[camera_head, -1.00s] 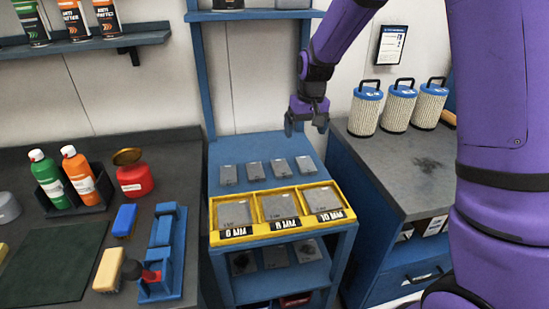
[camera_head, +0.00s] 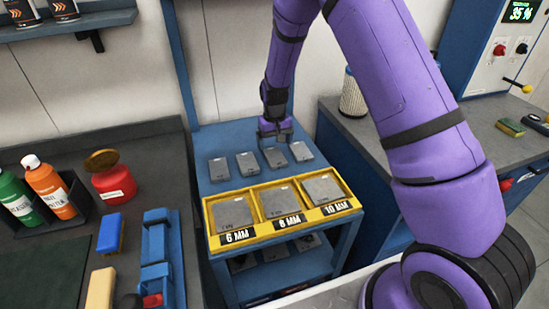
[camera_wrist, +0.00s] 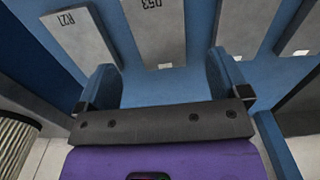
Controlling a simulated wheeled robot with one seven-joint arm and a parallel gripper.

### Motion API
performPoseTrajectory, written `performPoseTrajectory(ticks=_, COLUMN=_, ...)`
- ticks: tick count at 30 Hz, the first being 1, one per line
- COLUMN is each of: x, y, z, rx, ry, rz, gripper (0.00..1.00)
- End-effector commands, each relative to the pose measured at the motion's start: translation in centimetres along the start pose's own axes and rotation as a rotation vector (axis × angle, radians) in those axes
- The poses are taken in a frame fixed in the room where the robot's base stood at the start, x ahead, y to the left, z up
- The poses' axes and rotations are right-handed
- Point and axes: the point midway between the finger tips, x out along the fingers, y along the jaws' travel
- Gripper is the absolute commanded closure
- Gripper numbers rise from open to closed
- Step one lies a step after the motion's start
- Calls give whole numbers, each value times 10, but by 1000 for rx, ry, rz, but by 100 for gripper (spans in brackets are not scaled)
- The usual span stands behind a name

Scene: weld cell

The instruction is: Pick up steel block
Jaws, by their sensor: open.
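Several grey steel blocks lie in a row on the blue stand's upper shelf: the first (camera_head: 218,169), second (camera_head: 246,164), third (camera_head: 274,158) and fourth (camera_head: 301,152) from the left. My gripper (camera_head: 275,133) is open and empty, above the back of the row near the third and fourth blocks. In the wrist view its fingers (camera_wrist: 162,82) are spread. A block marked D53 (camera_wrist: 157,32) lies ahead of the gap between them, and a block marked RZ1 (camera_wrist: 80,36) lies left of it. Two more blocks are partly cut off at the right. Contact with a block does not show.
A yellow tray (camera_head: 287,220) labelled 6 MM, 8 MM and 10 MM holds grey plates in front of the row. A dark bench with bottles and a red can (camera_head: 114,183) stands left. A grey-topped blue cabinet (camera_head: 345,125) with a white filter (camera_head: 352,95) stands right.

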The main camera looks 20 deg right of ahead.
Motion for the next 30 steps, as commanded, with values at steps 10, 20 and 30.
performPoseTrajectory(ticks=10, x=33, y=0, z=1, rx=-1, ry=-2, rz=0, gripper=6)
performPoseTrajectory(ticks=20, x=54, y=0, z=0, rx=-1, ry=1, rz=0, gripper=6)
performPoseTrajectory(ticks=30, x=54, y=0, z=0, rx=-1, ry=1, rz=0, gripper=66)
